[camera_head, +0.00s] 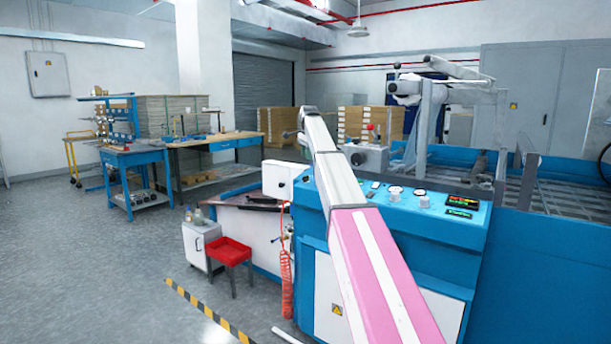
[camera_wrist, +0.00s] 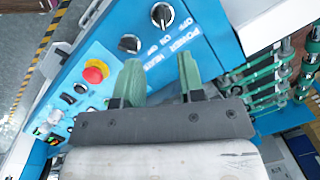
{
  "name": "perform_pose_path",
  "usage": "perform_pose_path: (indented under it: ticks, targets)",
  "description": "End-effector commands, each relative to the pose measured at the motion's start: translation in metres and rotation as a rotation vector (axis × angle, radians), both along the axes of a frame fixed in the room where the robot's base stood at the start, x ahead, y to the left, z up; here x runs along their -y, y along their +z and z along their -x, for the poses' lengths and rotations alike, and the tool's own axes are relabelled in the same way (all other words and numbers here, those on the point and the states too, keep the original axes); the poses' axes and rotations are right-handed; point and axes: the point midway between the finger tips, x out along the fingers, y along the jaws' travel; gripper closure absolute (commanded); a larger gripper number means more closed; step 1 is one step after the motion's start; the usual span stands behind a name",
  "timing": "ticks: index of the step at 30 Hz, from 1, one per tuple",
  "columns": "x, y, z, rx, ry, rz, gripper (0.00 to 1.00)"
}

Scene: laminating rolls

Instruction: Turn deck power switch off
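In the wrist view, a black rotary switch (camera_wrist: 162,15) sits at the top of a blue panel (camera_wrist: 200,30), beside the printed words POWER, OFF and ON. I cannot tell for sure which mark its pointer meets. A second black rotary switch (camera_wrist: 129,43), beside the word HEATER, is lower left of it. My gripper (camera_wrist: 160,70) has two green fingers spread apart with nothing between them. The fingers are below the power switch in the picture and appear apart from it. In the head view my arm crosses the blue machine, and the gripper and switch are not clearly seen.
A red emergency button (camera_wrist: 95,72) and small black controls sit left of the fingers. Rollers with green parts (camera_wrist: 275,85) are at the right. In the head view, a console (camera_head: 455,235) with dials fills the right; a red stool (camera_head: 231,251) stands left of it.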

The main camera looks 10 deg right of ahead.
Motion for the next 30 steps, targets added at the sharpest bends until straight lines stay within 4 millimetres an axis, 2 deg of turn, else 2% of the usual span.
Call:
perform_pose_path:
  ticks: [3,8,14,22,27,30]
  targets:
    - [0.000,0.005,-0.002,0.001,-0.012,-0.002,0.64]
    - [0.000,-0.007,-0.002,-0.002,-0.011,-0.002,0.64]
    - [-0.001,-0.035,-0.005,-0.002,-0.010,-0.002,0.64]
    - [-0.002,-0.083,-0.010,-0.002,-0.010,-0.001,0.64]
    - [-0.003,-0.099,-0.012,0.001,-0.009,-0.001,0.64]
    - [-0.003,-0.102,-0.013,0.001,-0.009,-0.001,0.64]
